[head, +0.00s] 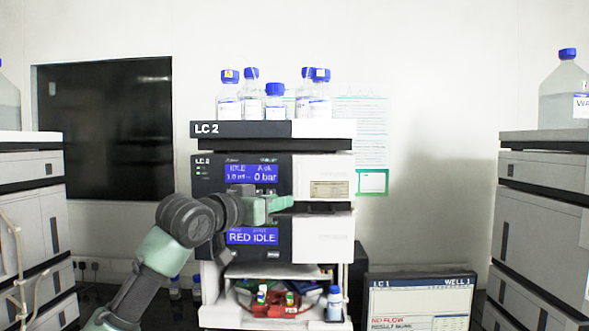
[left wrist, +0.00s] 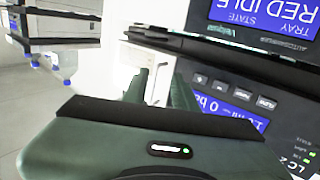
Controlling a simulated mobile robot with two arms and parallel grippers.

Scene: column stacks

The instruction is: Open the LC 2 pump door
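The LC 2 stack stands in the middle of the head view. Its pump module has a dark front with a blue screen reading IDLE and 0 bar. The pump's white door panel (head: 322,172) is on the module's right side and looks closed. My left gripper (head: 284,204) reaches in from the left, in front of the lower pump front, with its fingertips near the door's lower left edge. In the left wrist view the green fingers (left wrist: 160,85) stand apart with white panel visible between them; whether they touch it I cannot tell. My right gripper is out of view.
Several blue-capped bottles (head: 275,102) stand on the stack's top tray. Below is the RED IDLE module (head: 324,238), then an open shelf with red parts and a small bottle (head: 335,303). A LC 1 monitor (head: 420,301) stands lower right. Other stacks flank both sides.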

